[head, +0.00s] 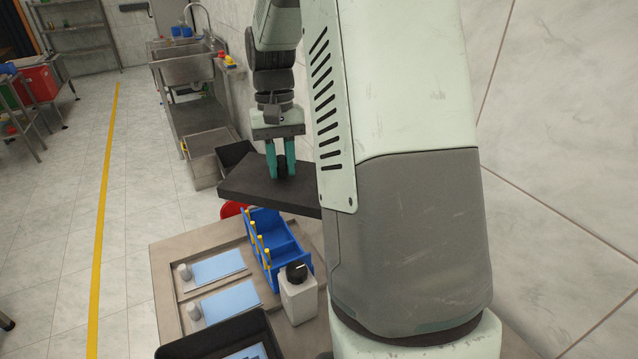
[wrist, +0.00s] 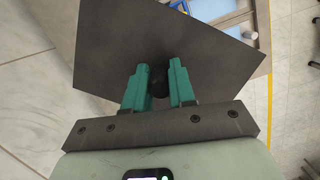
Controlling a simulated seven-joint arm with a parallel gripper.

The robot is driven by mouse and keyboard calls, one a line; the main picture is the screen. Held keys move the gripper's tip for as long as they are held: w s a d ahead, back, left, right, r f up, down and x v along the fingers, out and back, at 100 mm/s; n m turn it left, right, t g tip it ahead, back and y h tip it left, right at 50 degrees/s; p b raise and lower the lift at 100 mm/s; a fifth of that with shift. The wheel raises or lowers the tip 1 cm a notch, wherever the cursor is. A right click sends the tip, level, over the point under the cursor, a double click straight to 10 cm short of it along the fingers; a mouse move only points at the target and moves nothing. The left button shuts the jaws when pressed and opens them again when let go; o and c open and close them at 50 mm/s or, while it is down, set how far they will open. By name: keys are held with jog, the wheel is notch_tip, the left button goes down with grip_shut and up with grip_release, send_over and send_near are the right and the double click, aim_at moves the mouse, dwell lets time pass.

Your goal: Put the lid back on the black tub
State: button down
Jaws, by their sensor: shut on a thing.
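My gripper (head: 281,172) is shut on the round black knob of a flat dark lid (head: 255,190), with one teal finger on each side of the knob. The lid hangs above the back of the steel table. In the wrist view the lid (wrist: 110,45) spreads out beyond the fingers of my gripper (wrist: 158,85). A black open-topped container (head: 237,153) shows partly behind the lid in the head view; the lid hides the rest of it. I cannot tell how far the lid is above it.
A blue rack (head: 275,245) with yellow-tipped posts stands on the table (head: 165,262), beside a white bottle (head: 298,298) with a black cap. Light blue pads lie to the left. A black tray (head: 195,346) is at the front. A red round thing (head: 232,209) shows below the lid.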

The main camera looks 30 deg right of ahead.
jog(key=s+a+r+n, duration=0.1)
jog(key=a, duration=0.1)
jog(key=a+r, duration=0.1)
jog(key=a, duration=0.1)
jog(key=s+a+r+n, duration=0.1)
jog(key=shift+s+a+r+n+h, duration=0.3)
jog(key=shift+s+a+r, duration=0.05)
jog(key=shift+a, duration=0.05)
jog(key=s+a+f+n+h, duration=0.1)
jog(key=s+a+f+n, duration=0.5)
jog(key=s+a+f, duration=1)
jog(key=shift+x, duration=1.4)
jog(key=shift+a+f, duration=0.15)
jog(key=shift+f, duration=0.3)
jog(key=shift+f, duration=0.7)
jog(key=shift+f, duration=0.55)
